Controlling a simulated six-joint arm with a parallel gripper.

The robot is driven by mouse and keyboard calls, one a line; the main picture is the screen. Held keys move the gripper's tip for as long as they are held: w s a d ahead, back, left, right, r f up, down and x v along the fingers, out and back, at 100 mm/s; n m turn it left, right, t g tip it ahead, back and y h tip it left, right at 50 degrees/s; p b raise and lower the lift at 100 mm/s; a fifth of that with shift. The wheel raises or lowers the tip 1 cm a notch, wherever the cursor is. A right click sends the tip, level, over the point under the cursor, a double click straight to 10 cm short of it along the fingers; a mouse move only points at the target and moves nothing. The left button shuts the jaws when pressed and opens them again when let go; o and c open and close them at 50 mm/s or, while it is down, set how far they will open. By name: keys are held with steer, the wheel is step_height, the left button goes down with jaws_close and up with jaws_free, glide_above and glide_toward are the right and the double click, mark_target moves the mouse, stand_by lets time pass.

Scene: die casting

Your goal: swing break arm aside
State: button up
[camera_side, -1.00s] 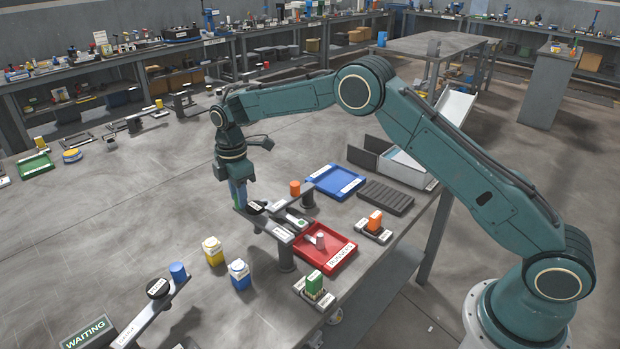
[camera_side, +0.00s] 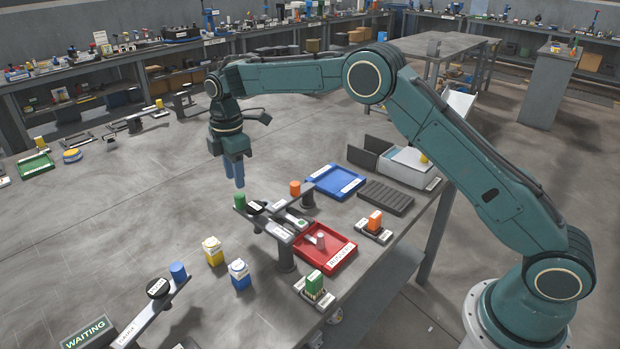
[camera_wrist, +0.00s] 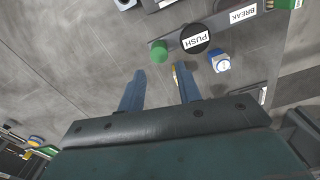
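The break arm (camera_side: 283,232) is a grey bar on a post beside the red tray. A black PUSH disc (camera_side: 256,207) and an upright green knob (camera_side: 240,200) are at its left end. The wrist view shows its BREAK label (camera_wrist: 243,15), PUSH disc (camera_wrist: 195,38) and green knob (camera_wrist: 158,52). My gripper (camera_side: 236,186) hangs above and slightly left of the green knob, apart from it. In the wrist view its two blue fingers (camera_wrist: 158,70) are spread with nothing held between them; the knob lies just beyond their tips.
The red tray (camera_side: 350,254) and blue tray (camera_side: 335,182) lie to the right. A yellow block (camera_side: 213,257) and a blue block (camera_side: 240,281) stand near the break arm. Another bar with a blue knob (camera_side: 178,271) is at lower left.

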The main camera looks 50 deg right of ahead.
step_height(320, 180, up, 8)
steer(key=shift+f, duration=0.2)
steer(key=shift+r, duration=0.1)
stand_by(0.4)
steer(key=s+d+r+m+t, duration=0.2)
steer(key=s+d+r+m, duration=0.15)
steer(key=s+r, duration=0.5)
steer(key=s+d+r+m+t, duration=0.1)
steer(key=s+d+r+m, duration=0.35)
steer(key=s, duration=0.75)
steer(key=s+d+f+m+t, duration=0.1)
steer(key=s+f+m, duration=0.2)
steer(key=s, duration=0.8)
steer(key=s+d+f+m+t, duration=0.1)
steer(key=s+f+m, duration=0.2)
steer(key=s, duration=0.8)
steer(key=shift+f+m+t, duration=0.2)
steer(key=shift+m+t, duration=0.1)
steer(key=shift+m, duration=0.7)
